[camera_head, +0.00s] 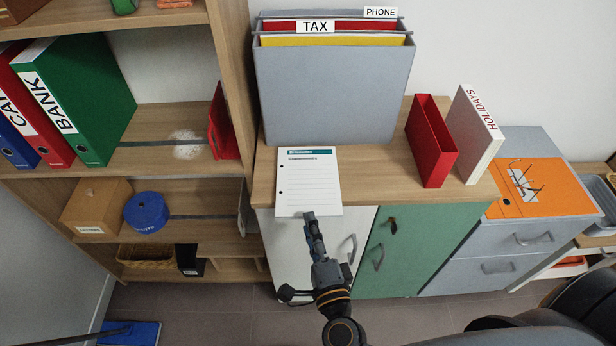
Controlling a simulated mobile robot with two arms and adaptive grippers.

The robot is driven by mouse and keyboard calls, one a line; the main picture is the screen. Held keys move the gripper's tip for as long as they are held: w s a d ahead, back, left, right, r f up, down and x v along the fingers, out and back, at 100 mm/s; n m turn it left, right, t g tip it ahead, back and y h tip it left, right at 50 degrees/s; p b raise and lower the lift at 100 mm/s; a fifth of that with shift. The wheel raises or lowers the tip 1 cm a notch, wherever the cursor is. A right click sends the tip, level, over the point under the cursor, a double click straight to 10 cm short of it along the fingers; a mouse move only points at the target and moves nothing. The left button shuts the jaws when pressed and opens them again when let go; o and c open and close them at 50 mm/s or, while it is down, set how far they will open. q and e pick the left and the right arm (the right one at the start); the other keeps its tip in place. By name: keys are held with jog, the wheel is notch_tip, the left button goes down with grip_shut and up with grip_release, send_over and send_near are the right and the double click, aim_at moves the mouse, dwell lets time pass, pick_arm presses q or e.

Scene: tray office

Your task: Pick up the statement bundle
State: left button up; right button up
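The statement bundle (309,180) is a white sheet or thin stack with a teal header and punched holes on its left side. It lies flat on the wooden cabinet top, with its near end reaching slightly past the front edge. My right gripper (310,218) is at the bundle's near end, its fingertips overlapping that edge in the picture. The fingers are seen nearly edge-on, so I cannot tell whether they are open, shut or gripping the paper. My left gripper is not in view.
A grey file box (333,95) with TAX and PHONE tabs stands behind the bundle. A red open holder (431,141) and a HOLIDAYS binder (474,135) stand to the right. Shelves with binders (82,95) are at left.

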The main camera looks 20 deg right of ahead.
aim_at(305, 211)
jog(key=w, duration=0.3)
jog(key=w+p, duration=0.1)
jog(key=w, duration=0.1)
jog(key=shift+d+f, duration=0.1)
jog(key=shift+f, duration=0.15)
grip_shut()
